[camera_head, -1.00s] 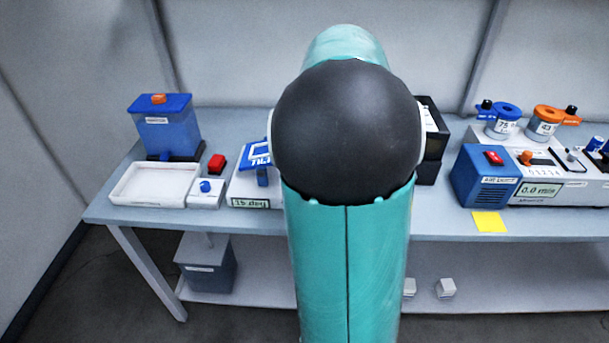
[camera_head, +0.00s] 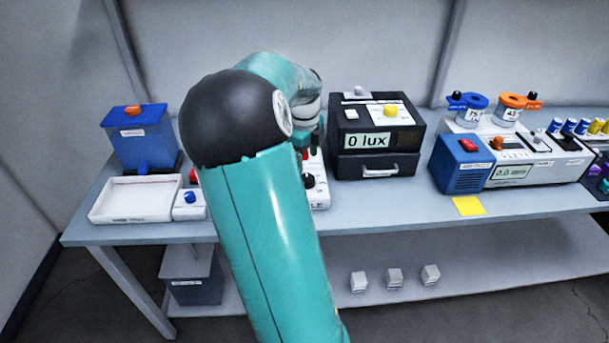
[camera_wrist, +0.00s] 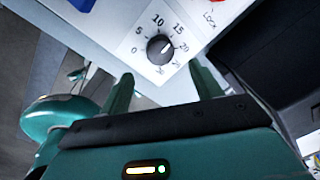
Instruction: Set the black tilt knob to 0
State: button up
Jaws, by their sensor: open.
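The black tilt knob (camera_wrist: 160,47) sits on a white panel (camera_wrist: 118,28), inside a printed scale with 0, 5, 10, 15 and 20. A light pointer mark on it seems to lie toward the 15–20 side, but it is small. In the head view the knob (camera_head: 308,181) shows just right of my arm, on the white unit's right part. My gripper (camera_wrist: 165,88) is open and empty; its two green fingers point toward the panel, one on each side of the knob's line, apart from it. In the head view my gripper (camera_head: 314,140) is mostly hidden behind my arm.
A black box reading 0 lux (camera_head: 370,142) stands close to the right of the unit. A white tray (camera_head: 105,208) and blue tank (camera_head: 138,140) stand at left. A red part (camera_wrist: 208,4) near LOCK and a blue part (camera_wrist: 82,4) edge the wrist view.

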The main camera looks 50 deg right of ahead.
aim_at(307, 178)
jog(key=f, duration=0.7)
jog(key=shift+d+f, duration=0.1)
jog(key=shift+d, duration=0.1)
jog(key=c, duration=1)
